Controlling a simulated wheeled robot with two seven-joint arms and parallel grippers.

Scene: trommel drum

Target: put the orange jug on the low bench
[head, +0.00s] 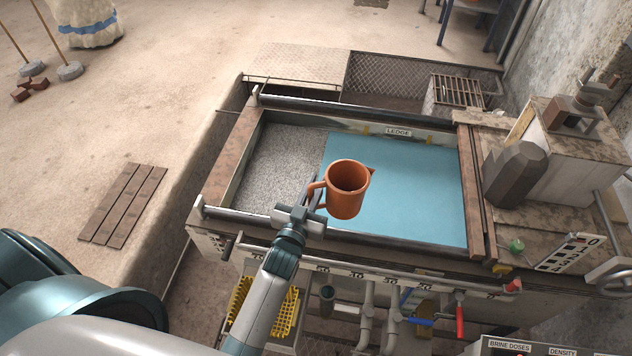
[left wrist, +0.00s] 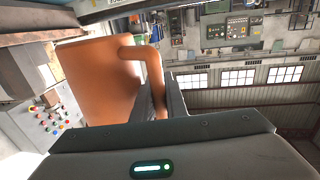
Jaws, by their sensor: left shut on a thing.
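The orange jug (head: 348,190) is held up over the near part of the tank, in front of its blue surface, in the head view. Its open mouth faces up toward the head camera and its handle points left. My left gripper (head: 312,195) is shut on the handle. In the left wrist view the jug (left wrist: 98,75) fills the left side, and the gripper (left wrist: 160,103) has its two fingers around the handle. I cannot identify a low bench for certain. My right gripper is not in view.
The tank has a grey gravelly area (head: 280,165) and a blue area (head: 420,185), with a ledge sign (head: 398,132) behind. A slatted wooden piece (head: 123,205) lies on the floor at left. Pipes and a red-handled valve (head: 460,320) line the front. A dark faceted block (head: 513,173) stands at right.

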